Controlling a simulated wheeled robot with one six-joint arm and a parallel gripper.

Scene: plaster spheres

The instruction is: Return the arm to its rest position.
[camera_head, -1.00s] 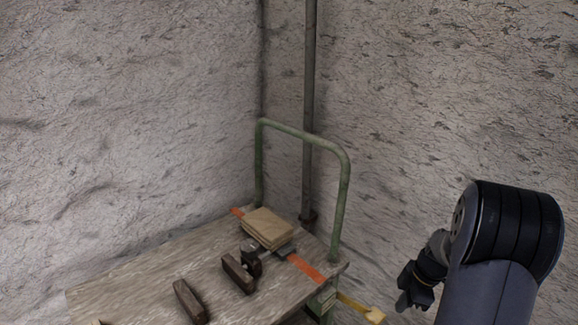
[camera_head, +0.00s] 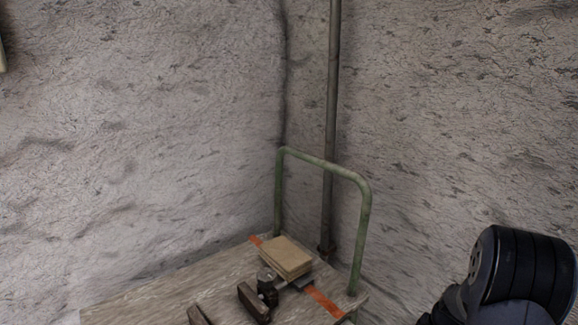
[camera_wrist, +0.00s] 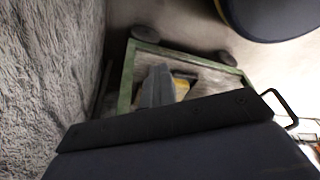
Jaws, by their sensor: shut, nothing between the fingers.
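My arm (camera_head: 525,275) shows at the lower right of the head view, with its dark rounded joint in front of the rough wall. Its far end drops below the bottom edge there, so the fingertips are hidden in that view. In the wrist view my gripper (camera_wrist: 157,86) shows as a grey tapered shape near the middle, its fingers together and holding nothing. Behind it is a green frame (camera_wrist: 127,78) with a weathered board. A large dark body with a flat black edge fills the bottom of the wrist view.
A wooden cart top (camera_head: 150,297) with a green handle (camera_head: 365,225) stands in the corner. On it are a tan stack (camera_head: 286,257), an orange strip (camera_head: 325,301) and dark blocks (camera_head: 253,302). A vertical pipe (camera_head: 331,130) runs up the wall. Dark wheels (camera_wrist: 145,33) show in the wrist view.

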